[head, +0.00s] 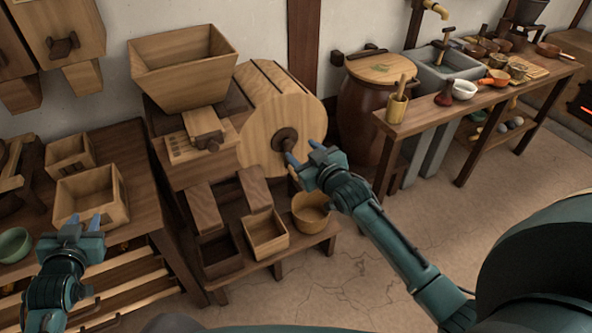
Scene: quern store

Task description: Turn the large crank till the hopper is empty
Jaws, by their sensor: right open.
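The wooden hopper (185,88) sits on top of a wooden machine at the back centre. Its inside looks plain brown, and I cannot tell whether anything lies in it. The machine's round drum (262,105) is to the right of the hopper. The large crank's dark hub (286,137) shows on the drum's face; its handle is mostly hidden by my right gripper. My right gripper (303,153) is open, just below and right of the hub; contact with the crank is unclear. My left gripper (83,222) is open and empty in front of a wooden box.
Two small boxes (266,236) and a round tub (313,212) stand on the low bench below the machine. A wooden box (92,194) and a green bowl (14,245) are on the left table. A lidded barrel (358,110) stands right of the drum. The floor (335,280) in front is clear.

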